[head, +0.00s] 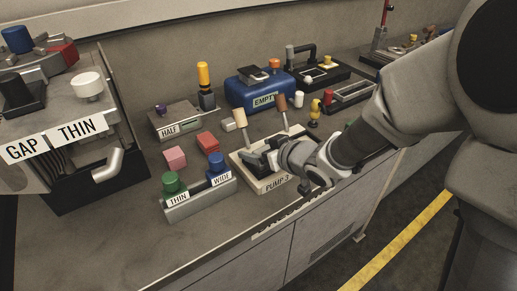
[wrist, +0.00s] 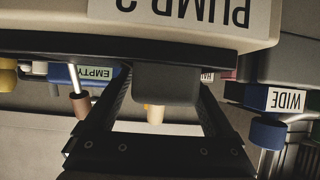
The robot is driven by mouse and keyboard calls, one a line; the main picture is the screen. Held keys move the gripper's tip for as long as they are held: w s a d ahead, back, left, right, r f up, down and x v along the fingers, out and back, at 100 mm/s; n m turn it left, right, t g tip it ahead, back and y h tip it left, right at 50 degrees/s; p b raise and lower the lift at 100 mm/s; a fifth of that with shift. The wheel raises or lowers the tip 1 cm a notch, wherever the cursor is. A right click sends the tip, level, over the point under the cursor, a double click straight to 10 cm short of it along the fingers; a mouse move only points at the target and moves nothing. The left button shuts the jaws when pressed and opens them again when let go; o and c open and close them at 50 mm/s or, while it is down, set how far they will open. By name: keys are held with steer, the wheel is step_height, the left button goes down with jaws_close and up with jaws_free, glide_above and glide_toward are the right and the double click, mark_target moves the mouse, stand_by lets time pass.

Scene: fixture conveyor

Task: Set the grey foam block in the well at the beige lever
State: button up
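The PUMP 3 box (head: 277,185) is beige with a dark top, and its label is upside down in the wrist view (wrist: 190,14). Its beige lever (head: 240,117) stands at the left and its brown lever (head: 281,102) at the right. My gripper (head: 257,158) is low over the box top, in front of the beige lever. In the wrist view a dark grey block (wrist: 166,84) fills the space between my fingers, which appear shut on it. The beige lever's tip (wrist: 155,115) shows beyond it. The well is hidden; I cannot tell whether the block touches it.
The THIN and WIDE button box (head: 200,199) stands close at the left front. A pink block (head: 175,158) and a red block (head: 208,141) lie behind it. The HALF box (head: 176,120) and blue EMPTY box (head: 262,92) stand farther back. The counter's front left is clear.

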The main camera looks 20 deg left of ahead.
steer(key=shift+s+a+f, duration=0.15)
steer(key=shift+s+f, duration=0.1)
steer(key=shift+s, duration=0.1)
steer(key=b+v, duration=0.1)
steer(key=v, duration=1.6)
steer(key=shift+w+d+r, duration=0.25)
steer(key=shift+d+r, duration=0.05)
steer(key=shift+r, duration=0.05)
